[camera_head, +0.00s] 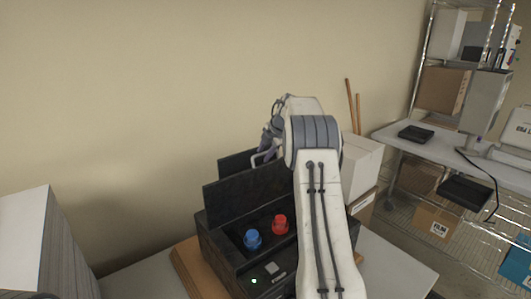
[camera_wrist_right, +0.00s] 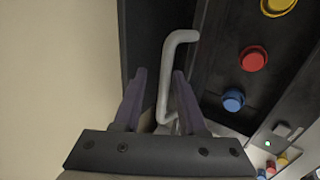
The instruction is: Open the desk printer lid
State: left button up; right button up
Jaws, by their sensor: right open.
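The black desk printer (camera_head: 225,240) sits on a wooden board, with a blue knob (camera_head: 252,239) and a red knob (camera_head: 280,224) on top. Dark upright panels (camera_head: 245,195) stand along its back; I cannot tell which is the lid. My right gripper (camera_wrist_right: 158,73) is open, and its arm reaches over the printer in the head view. In the right wrist view, a grey bar handle (camera_wrist_right: 170,65) runs between the two fingers, close to the right one. Its contact with the fingers is unclear. The arm hides the printer's right side in the head view. My left gripper is not in view.
A white stack (camera_head: 30,240) stands at the lower left. White boxes (camera_head: 362,160) stand behind my right arm. A wire shelf (camera_head: 430,100) and side table (camera_head: 420,150) are at the right. The wall is close behind the printer.

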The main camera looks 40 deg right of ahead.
jog(key=b+v, duration=0.3)
jog(key=v, duration=0.7)
jog(key=shift+r, duration=0.15)
jog(key=shift+a, duration=0.1)
